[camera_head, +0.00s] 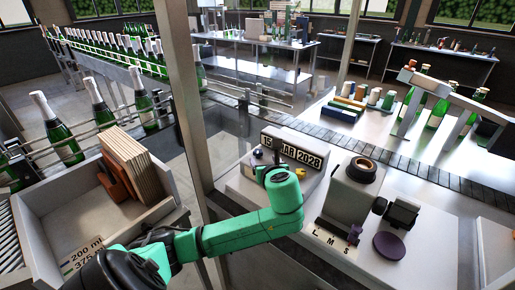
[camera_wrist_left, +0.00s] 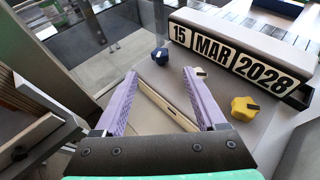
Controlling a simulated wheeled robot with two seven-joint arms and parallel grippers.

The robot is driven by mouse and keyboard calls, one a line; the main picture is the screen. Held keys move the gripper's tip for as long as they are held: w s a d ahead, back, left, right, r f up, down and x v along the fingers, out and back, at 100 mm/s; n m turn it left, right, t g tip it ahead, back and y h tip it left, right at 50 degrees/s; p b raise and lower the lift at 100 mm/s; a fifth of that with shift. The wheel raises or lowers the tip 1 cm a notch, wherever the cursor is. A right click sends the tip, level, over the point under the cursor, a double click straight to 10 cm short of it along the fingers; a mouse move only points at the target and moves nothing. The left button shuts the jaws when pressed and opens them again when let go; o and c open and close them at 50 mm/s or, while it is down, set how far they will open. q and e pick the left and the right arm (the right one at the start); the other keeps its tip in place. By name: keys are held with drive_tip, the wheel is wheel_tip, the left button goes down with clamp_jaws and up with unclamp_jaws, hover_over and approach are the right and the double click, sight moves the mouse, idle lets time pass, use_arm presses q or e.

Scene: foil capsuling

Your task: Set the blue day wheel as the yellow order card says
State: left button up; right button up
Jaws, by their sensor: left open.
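The date stamp block reads 15 MAR 2028 in the left wrist view (camera_wrist_left: 235,60) and also shows in the head view (camera_head: 291,149). The blue day wheel (camera_wrist_left: 160,56) sits at the left, near the 15. A yellow wheel (camera_wrist_left: 245,109) sits near the 2028. A pale wheel between them is mostly hidden behind a finger. My left gripper (camera_wrist_left: 160,74) is open and empty, its purple fingers pointing toward the blue wheel and apart from it. In the head view my green arm hides most of this gripper. I cannot make out a yellow order card. My right gripper is not in view.
A bin with brown boards (camera_head: 130,165) stands at the left. A grey machine (camera_head: 350,190) and a purple disc (camera_head: 389,245) are right of the block. A dark conveyor (camera_head: 400,164) runs behind. A frame post (camera_head: 186,90) rises left of the block.

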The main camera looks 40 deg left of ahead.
sight(258, 152)
use_arm(q)
drive_tip(key=p+x, duration=0.1)
drive_tip(key=x, duration=0.4)
drive_tip(key=shift+w+a+r, duration=0.1)
drive_tip(key=shift+w+a, duration=0.05)
drive_tip(key=shift+a, duration=0.05)
drive_tip(key=x, duration=0.5)
drive_tip(key=shift+w+a+f, duration=0.2)
drive_tip(key=shift+f, duration=0.25)
drive_tip(key=shift+s+d+r, duration=0.1)
drive_tip(key=shift+d, duration=0.05)
drive_tip(key=shift+s+d+r, duration=0.15)
drive_tip(key=shift+d, duration=0.05)
drive_tip(key=shift+r, duration=0.1)
drive_tip(key=c, duration=0.5)
clamp_jaws()
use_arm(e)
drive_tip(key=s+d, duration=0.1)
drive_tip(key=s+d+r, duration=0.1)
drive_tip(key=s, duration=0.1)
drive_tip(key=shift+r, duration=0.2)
